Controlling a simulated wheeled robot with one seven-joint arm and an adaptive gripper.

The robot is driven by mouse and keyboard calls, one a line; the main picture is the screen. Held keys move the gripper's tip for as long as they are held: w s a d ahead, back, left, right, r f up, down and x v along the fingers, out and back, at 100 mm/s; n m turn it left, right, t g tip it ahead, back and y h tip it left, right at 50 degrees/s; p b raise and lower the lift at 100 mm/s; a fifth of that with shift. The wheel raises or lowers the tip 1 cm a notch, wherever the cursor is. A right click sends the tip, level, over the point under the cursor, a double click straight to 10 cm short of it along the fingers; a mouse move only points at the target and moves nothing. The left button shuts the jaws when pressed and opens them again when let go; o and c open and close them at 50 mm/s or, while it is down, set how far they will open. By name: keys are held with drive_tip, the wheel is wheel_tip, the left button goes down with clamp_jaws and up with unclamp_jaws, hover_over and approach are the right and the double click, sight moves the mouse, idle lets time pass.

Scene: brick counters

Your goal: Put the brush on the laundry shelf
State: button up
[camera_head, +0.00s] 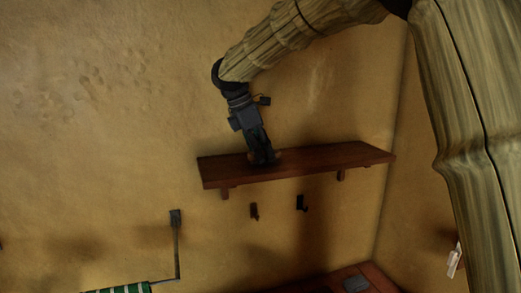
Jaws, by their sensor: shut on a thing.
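The laundry shelf (330,160) is a dark reddish-brown wooden board on the yellow wall, held by brackets. My gripper (263,157) points down at the left half of the shelf's top. It is shut on the brush (277,156), of which only a small brownish part shows beside the fingertips. The rest of the brush is hidden by the fingers. It is at or just above the board; I cannot tell if it touches.
The shelf's right half looks bare. A socket (175,218) with a cable is at lower left, above a green-and-white striped thing (125,288). A brown counter (370,277) is at lower right, by the wall corner.

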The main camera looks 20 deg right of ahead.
drive_tip(key=o, duration=1)
drive_tip(key=shift+f, duration=0.1)
drive_tip(key=b+v, duration=0.3)
drive_tip(key=v, duration=0.9)
drive_tip(key=shift+b, duration=0.35)
